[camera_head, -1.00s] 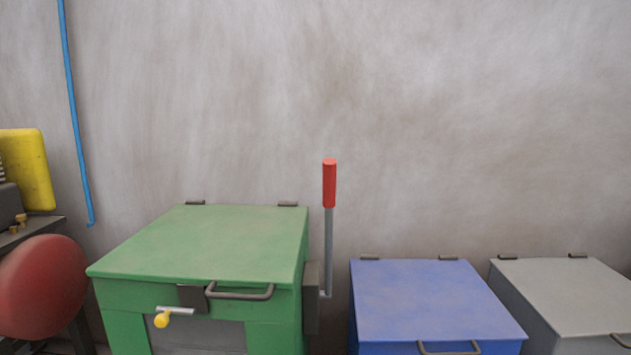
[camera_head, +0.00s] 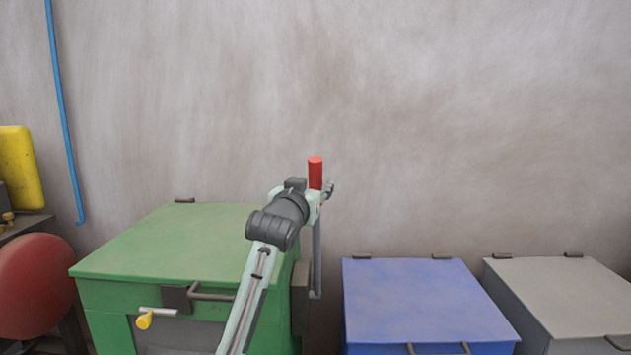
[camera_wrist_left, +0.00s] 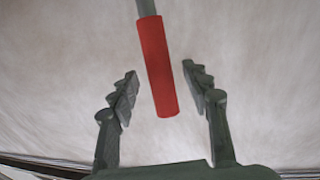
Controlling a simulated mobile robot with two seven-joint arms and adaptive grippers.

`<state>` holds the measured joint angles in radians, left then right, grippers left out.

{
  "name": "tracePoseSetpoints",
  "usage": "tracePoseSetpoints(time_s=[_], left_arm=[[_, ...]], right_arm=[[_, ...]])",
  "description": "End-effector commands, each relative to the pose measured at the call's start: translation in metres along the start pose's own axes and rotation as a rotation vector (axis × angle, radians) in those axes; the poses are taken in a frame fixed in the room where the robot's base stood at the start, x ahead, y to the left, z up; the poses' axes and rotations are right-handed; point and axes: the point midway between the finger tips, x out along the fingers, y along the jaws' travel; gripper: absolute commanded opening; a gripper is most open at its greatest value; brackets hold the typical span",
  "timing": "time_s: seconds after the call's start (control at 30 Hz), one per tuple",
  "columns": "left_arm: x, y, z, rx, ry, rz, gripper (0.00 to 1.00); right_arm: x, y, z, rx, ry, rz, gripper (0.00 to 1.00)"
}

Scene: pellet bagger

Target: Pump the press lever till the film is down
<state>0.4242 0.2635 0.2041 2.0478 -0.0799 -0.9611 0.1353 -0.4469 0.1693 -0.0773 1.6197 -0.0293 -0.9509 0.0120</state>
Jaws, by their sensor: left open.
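The press lever stands upright at the right side of the green press box (camera_head: 180,240), with a grey shaft (camera_head: 317,262) and a red grip (camera_head: 315,170). My left arm reaches up in front of the box, and my left gripper (camera_head: 322,188) is at the red grip, hiding part of it. In the left wrist view the red grip (camera_wrist_left: 157,70) lies between the two fingers of my open left gripper (camera_wrist_left: 160,85), with gaps on both sides. The film is not visible. My right gripper is not in view.
A blue lidded box (camera_head: 425,300) and a grey lidded box (camera_head: 560,295) stand to the right. A yellow-knobbed latch (camera_head: 145,320) is on the green box's front. A red round part (camera_head: 35,285) and a blue hose (camera_head: 65,130) are at left. The wall behind is bare.

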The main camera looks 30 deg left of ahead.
Motion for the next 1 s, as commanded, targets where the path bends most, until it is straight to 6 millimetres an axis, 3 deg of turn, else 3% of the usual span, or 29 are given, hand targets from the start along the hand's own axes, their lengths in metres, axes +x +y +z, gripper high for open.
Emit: tracePoseSetpoints(time_s=[0.2,0.57,0.93,1.0], left_arm=[[0.029,0.0,0.0,0.0,-0.002,0.0,0.48],[0.035,0.0,0.001,0.001,-0.001,0.0,0.48],[0.035,0.0,0.001,0.001,-0.001,0.0,0.03],[0.035,0.0,0.001,0.001,-0.001,0.001,0.0]], right_arm=[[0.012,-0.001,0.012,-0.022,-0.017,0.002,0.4],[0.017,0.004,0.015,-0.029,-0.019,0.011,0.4],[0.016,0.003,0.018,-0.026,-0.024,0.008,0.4],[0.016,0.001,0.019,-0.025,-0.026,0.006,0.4]])
